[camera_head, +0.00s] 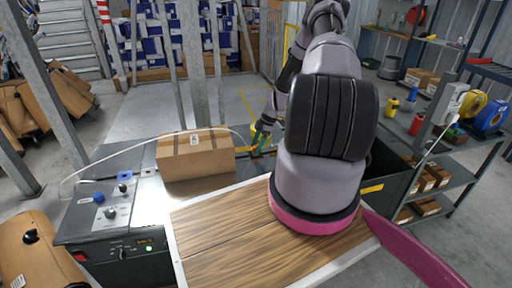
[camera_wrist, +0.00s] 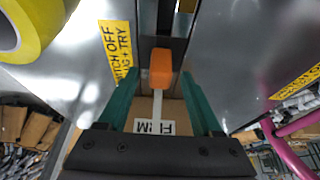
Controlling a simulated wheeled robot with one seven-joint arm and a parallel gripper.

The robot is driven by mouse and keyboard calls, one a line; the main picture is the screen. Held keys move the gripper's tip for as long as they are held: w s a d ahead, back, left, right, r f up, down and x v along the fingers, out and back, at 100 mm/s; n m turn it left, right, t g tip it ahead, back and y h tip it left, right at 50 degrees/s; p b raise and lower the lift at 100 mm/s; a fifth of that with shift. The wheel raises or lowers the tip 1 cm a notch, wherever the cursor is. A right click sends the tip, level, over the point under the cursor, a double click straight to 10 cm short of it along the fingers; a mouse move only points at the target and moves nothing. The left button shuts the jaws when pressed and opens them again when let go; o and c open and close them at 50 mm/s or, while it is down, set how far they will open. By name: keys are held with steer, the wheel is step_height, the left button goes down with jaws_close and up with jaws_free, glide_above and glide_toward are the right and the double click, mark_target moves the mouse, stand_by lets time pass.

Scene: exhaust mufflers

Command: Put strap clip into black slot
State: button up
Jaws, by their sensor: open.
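My gripper (camera_head: 261,139) is beyond the cardboard box in the head view, mostly hidden by my arm. In the wrist view, the green fingers of my gripper (camera_wrist: 159,80) are spread apart. An orange block (camera_wrist: 161,68), which looks like the strap clip, sits between the fingertips with visible gaps at both sides. A white strap (camera_wrist: 157,102) shows just below it. A dark slot-like channel (camera_wrist: 165,18) lies directly above the orange block in the wrist picture. I cannot tell whether the block touches it. The clip cannot be made out in the head view.
A cardboard box (camera_head: 196,157) stands on the metal bench, with a white strap (camera_head: 110,153) arching over it. A control panel (camera_head: 115,215) is at left. A wooden-topped table (camera_head: 215,235) is in front. A yellow roll (camera_wrist: 35,28) and warning label (camera_wrist: 116,45) are close to the fingers.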

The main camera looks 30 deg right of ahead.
steer(key=v, duration=1)
steer(key=shift+r, duration=0.2)
steer(key=shift+r, duration=0.1)
steer(key=s+a+r+m+t+h, duration=0.1)
steer(key=s+a+r+m, duration=0.15)
steer(key=r, duration=0.85)
steer(key=s+a+r+m+h, duration=0.15)
steer(key=a+r+m, duration=0.25)
steer(key=r, duration=0.6)
steer(key=s+a+r+m+t+h, duration=0.1)
steer(key=s+a+r+m+h, duration=0.2)
steer(key=r, duration=0.8)
steer(key=s+a+r+m+t+y, duration=0.1)
steer(key=s+a+r+m, duration=0.4)
steer(key=s, duration=0.5)
steer(key=s+a+r+m+t+y, duration=0.2)
steer(key=s+a+r+m, duration=0.3)
steer(key=s+r, duration=0.5)
steer(key=shift+s+a+r+t, duration=0.2)
steer(key=shift+a+r+t, duration=0.1)
steer(key=shift+a+t, duration=0.5)
